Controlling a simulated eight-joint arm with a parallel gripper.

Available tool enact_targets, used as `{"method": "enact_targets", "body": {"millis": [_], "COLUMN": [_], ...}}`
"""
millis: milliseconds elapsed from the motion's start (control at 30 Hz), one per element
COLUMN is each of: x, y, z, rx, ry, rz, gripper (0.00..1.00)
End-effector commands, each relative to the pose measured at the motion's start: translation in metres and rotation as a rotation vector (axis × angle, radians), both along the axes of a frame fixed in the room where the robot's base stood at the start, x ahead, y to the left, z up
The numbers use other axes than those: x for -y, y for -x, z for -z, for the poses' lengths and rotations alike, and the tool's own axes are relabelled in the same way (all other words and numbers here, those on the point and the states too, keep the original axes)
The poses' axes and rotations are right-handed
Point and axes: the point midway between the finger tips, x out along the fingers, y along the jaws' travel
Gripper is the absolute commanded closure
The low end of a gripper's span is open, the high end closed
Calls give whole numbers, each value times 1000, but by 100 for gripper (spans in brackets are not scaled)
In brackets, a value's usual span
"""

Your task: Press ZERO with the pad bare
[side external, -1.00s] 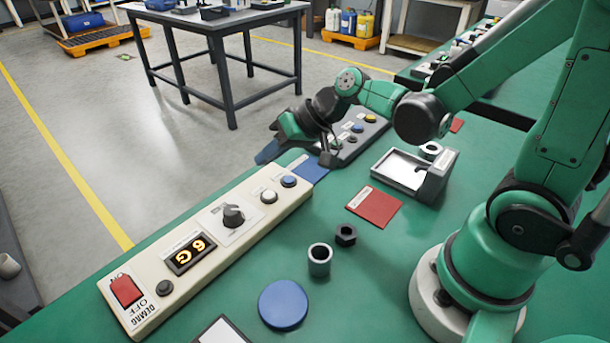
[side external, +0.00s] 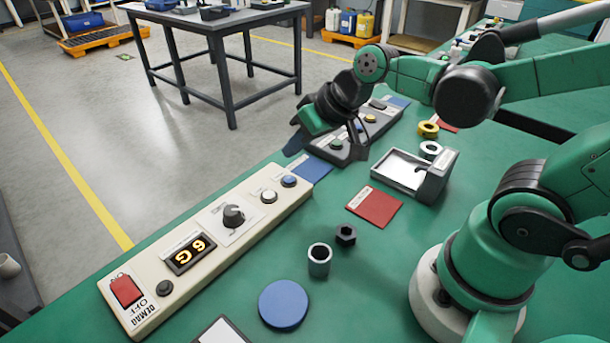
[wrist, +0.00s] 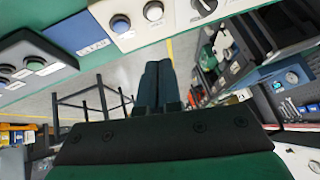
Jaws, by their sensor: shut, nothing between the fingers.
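My gripper (side external: 294,144) is shut and empty, over the table edge near the dark button panel (side external: 345,151). Its shut fingers (wrist: 160,80) show in the wrist view. The panel carries white, blue and yellow buttons, partly hidden by my arm; their labels are too small to read. The cream console (side external: 226,239) has a white button (side external: 268,196), a blue button (side external: 289,181), a knob (side external: 233,215) and a lit orange display (side external: 190,253). A round blue pad (side external: 284,304) lies bare on the table. No label reading ZERO is legible, so I cannot tell which button it is.
A white-topped tray stand (side external: 400,170) appears empty. A red card (side external: 374,206), a black nut (side external: 346,235), a grey ring (side external: 319,260) and a yellow ring (side external: 428,128) stand apart on the green table. A blue card (side external: 313,168) lies between console and panel.

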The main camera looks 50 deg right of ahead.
Motion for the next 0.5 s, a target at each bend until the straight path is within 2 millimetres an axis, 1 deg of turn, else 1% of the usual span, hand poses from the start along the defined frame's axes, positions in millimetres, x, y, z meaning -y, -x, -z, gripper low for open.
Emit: {"method": "enact_targets", "body": {"millis": [33, 200, 300, 500], "x": [2, 13, 16, 18], "y": [8, 25, 29, 30], "z": [-4, -11, -14, -14], "rx": [2, 14, 18, 20], "ry": [46, 170, 203, 213], "rz": [-2, -2, -2, -1], "gripper": [100, 100, 100, 100]}}
